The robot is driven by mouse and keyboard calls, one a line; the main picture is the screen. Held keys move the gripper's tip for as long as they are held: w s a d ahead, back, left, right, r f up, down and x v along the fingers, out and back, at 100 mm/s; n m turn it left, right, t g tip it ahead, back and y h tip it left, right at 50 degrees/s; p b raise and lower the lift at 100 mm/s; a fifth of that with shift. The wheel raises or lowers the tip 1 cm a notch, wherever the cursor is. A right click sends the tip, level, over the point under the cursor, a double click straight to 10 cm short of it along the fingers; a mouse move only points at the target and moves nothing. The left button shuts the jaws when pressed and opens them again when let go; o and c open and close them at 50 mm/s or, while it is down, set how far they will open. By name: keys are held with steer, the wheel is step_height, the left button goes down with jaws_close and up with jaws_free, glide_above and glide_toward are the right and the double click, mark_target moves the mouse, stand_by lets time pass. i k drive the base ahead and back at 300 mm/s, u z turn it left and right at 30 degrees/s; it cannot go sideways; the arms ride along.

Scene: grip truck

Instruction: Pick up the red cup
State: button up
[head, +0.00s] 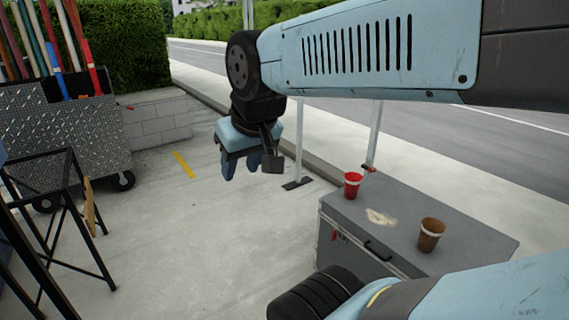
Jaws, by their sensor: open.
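The red cup (352,186) stands upright on the far left part of the grey case top (455,226), near its edge. My gripper (242,168) hangs from the arm to the left of the case, apart from the cup. Its blue fingers point down, and it is open and empty. Open paving shows below it.
A brown cup (431,235) stands upright on the same case, to the right of and nearer than the red one. A pale stain (380,217) lies between them. A metal cart (70,135) with coloured poles and a black frame (62,205) stand at left. Thin posts (299,140) rise behind the case.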

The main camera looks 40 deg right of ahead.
mark_target(352, 187)
steer(key=z, duration=0.35)
steer(key=i, duration=0.8)
steer(key=z, duration=0.85)
steer(key=i, duration=0.35)
steer(key=z, duration=0.2)
steer(key=k, duration=0.85)
steer(key=z, duration=0.2)
steer(key=i, duration=0.85)
steer(key=u, duration=0.1)
